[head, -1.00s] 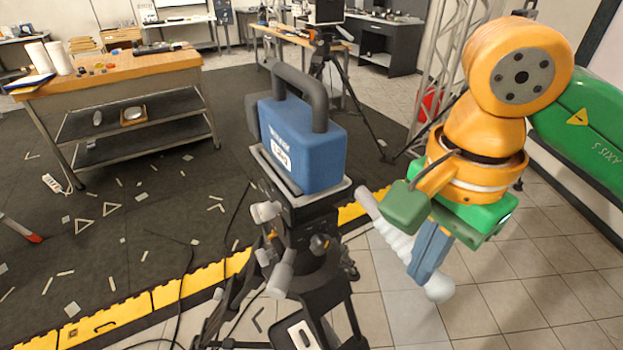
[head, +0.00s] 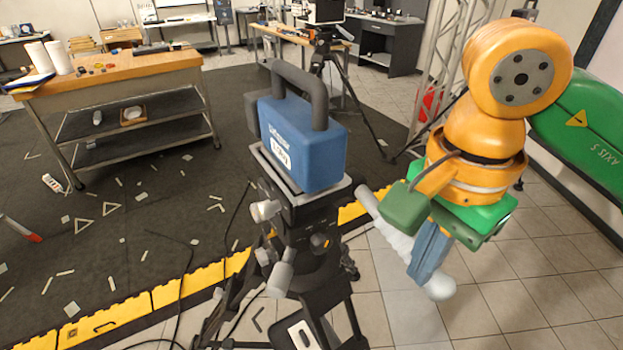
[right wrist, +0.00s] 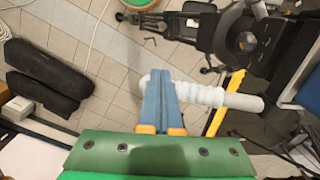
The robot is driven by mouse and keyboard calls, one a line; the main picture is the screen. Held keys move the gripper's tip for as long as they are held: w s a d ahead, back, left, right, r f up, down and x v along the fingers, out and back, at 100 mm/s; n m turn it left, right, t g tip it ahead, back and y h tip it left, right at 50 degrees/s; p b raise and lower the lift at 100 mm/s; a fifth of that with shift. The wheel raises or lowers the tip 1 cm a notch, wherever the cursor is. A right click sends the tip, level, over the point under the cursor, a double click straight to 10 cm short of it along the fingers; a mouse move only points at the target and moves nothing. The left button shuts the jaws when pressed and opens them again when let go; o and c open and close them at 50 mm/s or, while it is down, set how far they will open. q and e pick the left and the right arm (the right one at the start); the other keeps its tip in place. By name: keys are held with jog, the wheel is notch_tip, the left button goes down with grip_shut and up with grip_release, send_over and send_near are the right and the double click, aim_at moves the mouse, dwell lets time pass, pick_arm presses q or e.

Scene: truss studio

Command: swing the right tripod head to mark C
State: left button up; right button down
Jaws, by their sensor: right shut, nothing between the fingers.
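A black tripod head (head: 300,215) stands near the middle of the head view and carries a blue box-shaped camera (head: 315,150) with a dark top handle. A pale ribbed pan handle (head: 398,240) slopes from its right side down to a rounded end. My right gripper (head: 420,276) points down at this handle, with its blue fingers together and empty. In the right wrist view the fingers (right wrist: 158,72) cross over the ribbed handle (right wrist: 215,97) near its rounded end. I cannot tell whether they touch it. I cannot make out mark C. My left gripper is not in view.
A second tripod (head: 335,65) with a camera stands behind. A workbench (head: 110,75) is at the left. A yellow floor edging (head: 180,290) and loose cables run beside the near tripod. In the right wrist view, dark bags (right wrist: 48,75) lie on the tiles at the left.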

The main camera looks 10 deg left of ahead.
notch_tip(320, 180, down, 6)
jog(key=b, duration=0.4)
dwell(0.5)
jog(key=shift+w+r, duration=0.1)
jog(key=shift+w+d+p, duration=0.4)
jog(key=shift+w+d, duration=0.15)
jog(key=shift+w, duration=0.4)
jog(key=shift+w+d+p, duration=0.55)
jog(key=shift+w+p, duration=0.05)
jog(key=shift+w, duration=0.3)
